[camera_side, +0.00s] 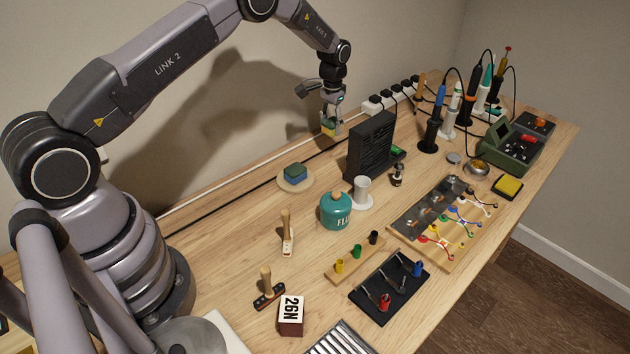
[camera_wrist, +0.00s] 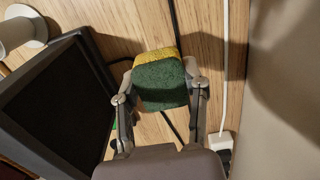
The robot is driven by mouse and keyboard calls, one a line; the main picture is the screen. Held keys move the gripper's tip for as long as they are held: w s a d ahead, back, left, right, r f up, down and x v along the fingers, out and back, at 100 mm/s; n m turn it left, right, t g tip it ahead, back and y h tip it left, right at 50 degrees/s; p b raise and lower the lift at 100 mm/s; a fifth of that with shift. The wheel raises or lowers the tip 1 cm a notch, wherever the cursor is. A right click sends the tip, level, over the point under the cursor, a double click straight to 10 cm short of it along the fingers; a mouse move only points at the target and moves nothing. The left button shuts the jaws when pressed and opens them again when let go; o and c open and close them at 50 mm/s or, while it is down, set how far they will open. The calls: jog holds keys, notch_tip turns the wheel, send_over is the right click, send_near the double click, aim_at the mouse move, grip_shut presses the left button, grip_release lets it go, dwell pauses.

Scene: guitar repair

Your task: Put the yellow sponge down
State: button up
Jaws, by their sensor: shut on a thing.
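My gripper (camera_side: 331,117) is shut on a yellow and green sponge (camera_side: 328,129) near the wall, behind and left of the black box. In the wrist view the sponge (camera_wrist: 160,85) sits between the two fingers of my gripper (camera_wrist: 160,88). Its green face is towards the camera and a yellow layer shows along the far edge. Whether its underside touches the bench is unclear. A blue and green sponge (camera_side: 295,172) lies on a round pale dish (camera_side: 283,186) to the front left. A yellow pad (camera_side: 509,185) sits in a small black tray at the right.
The black slatted box (camera_side: 370,146) stands close to my gripper, and fills the left of the wrist view (camera_wrist: 58,105). A power strip (camera_side: 385,102) with plugs and cables runs along the wall. The wooden bench (camera_side: 235,225) is clear around the dish. A teal bottle (camera_side: 336,210) stands further front.

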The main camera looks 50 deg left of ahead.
aim_at(338, 149)
jog(key=w+f, duration=0.1)
jog(key=f, duration=0.1)
jog(key=w+f, duration=0.2)
jog(key=shift+w+a, duration=0.1)
jog(key=shift+a, duration=0.1)
jog(key=shift+w+f, duration=0.15)
jog(key=shift+f, duration=0.75)
jog(key=shift+w+f, duration=0.1)
jog(key=shift+f, duration=0.8)
jog(key=shift+f, duration=0.1)
jog(key=o, duration=0.6)
jog(key=shift+o, duration=0.2)
